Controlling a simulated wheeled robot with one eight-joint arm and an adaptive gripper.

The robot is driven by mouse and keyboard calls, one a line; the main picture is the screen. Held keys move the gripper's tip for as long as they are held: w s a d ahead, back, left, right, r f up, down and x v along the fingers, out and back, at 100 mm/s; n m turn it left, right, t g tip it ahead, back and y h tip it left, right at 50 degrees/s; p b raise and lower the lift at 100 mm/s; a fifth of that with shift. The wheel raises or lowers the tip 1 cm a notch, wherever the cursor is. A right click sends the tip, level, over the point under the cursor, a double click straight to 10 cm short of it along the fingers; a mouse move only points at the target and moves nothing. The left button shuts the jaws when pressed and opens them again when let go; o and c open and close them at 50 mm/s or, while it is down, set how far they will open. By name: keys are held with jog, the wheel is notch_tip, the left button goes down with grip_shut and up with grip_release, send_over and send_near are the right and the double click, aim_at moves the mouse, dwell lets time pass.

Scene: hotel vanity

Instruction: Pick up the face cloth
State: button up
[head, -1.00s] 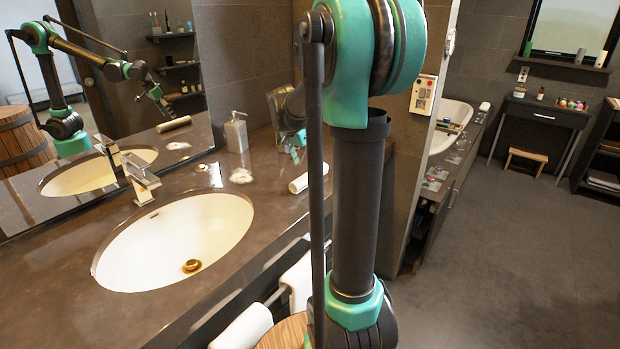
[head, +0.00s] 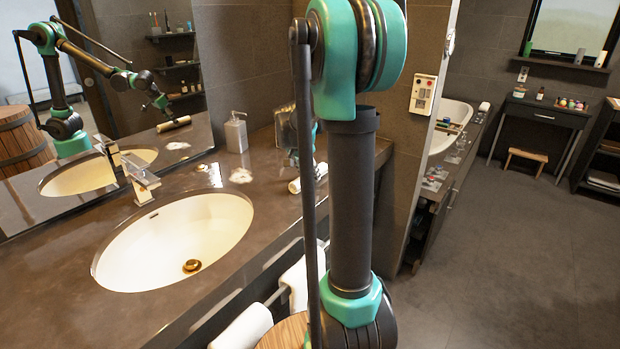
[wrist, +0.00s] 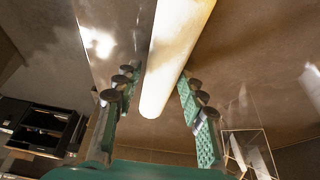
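The face cloth appears to be the pale rolled cloth (head: 295,186) lying on the brown counter at the right of the basin; my arm hides part of it in the head view. In the wrist view the rolled cloth (wrist: 175,55) runs lengthwise between the fingers. My gripper (wrist: 158,85) is open, with green-padded fingers on either side of the roll and gaps showing at both sides. In the head view my gripper (head: 306,158) is over the roll, mostly behind my arm link. Exact height above the counter is hard to tell.
The oval basin (head: 180,240) and its tap (head: 140,178) are to the left. A soap dispenser (head: 236,133) stands at the back by the wall. A white patch (head: 241,175), unclear in nature, is on the counter. Towels (head: 300,280) hang below the front edge.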

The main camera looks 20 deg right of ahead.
aim_at(309, 172)
jog(key=c, duration=0.3)
jog(key=shift+r, duration=0.1)
notch_tip(309, 172, up, 20)
jog(key=shift+f, duration=0.1)
dwell(0.4)
jog(key=o, duration=0.5)
jog(key=c, duration=0.5)
jog(key=shift+s, duration=0.1)
